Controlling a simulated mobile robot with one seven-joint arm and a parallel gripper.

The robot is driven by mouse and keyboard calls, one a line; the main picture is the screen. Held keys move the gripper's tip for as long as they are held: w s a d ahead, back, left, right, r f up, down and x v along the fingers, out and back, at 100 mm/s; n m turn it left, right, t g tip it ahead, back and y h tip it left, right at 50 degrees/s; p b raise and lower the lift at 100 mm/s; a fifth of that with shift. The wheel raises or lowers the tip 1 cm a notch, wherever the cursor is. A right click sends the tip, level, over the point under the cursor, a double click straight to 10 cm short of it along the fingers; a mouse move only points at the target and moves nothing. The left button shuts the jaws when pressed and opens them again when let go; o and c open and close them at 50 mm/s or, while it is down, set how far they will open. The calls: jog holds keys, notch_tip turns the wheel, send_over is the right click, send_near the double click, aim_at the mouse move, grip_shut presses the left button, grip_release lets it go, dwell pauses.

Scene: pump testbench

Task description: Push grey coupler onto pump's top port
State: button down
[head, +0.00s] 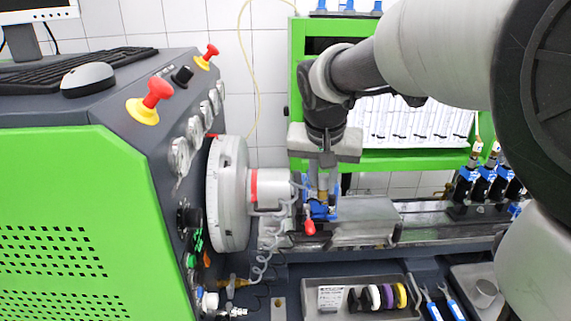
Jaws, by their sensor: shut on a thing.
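My gripper (322,181) points straight down over the middle of the bench. It is shut on the small grey coupler (322,188), which is mostly hidden between the fingers. The blue pump (320,211) sits directly below, in front of the bench's spindle, with a red cap (310,228) on its lower front. The coupler is in line above the pump's top, very close to it. The top port is hidden, so I cannot tell whether the two touch or how far the coupler is seated.
The green test machine (75,220) with its large grey disc (229,194) stands left of the pump. A clear coiled hose (264,262) hangs beside the pump. Several blue-black injectors (484,183) stand right on the rail. A tray (315,285) of coloured rings lies in front.

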jog(key=d, duration=0.6)
jog(key=w+p, duration=0.1)
jog(key=w, duration=2)
jog(key=shift+f+b, duration=1.65)
jog(key=shift+f, duration=1.45)
jog(key=shift+f+b, duration=0.4)
jog(key=shift+f, duration=0.9)
jog(key=c, duration=1.1)
grip_release()
jog(key=shift+r, duration=0.1)
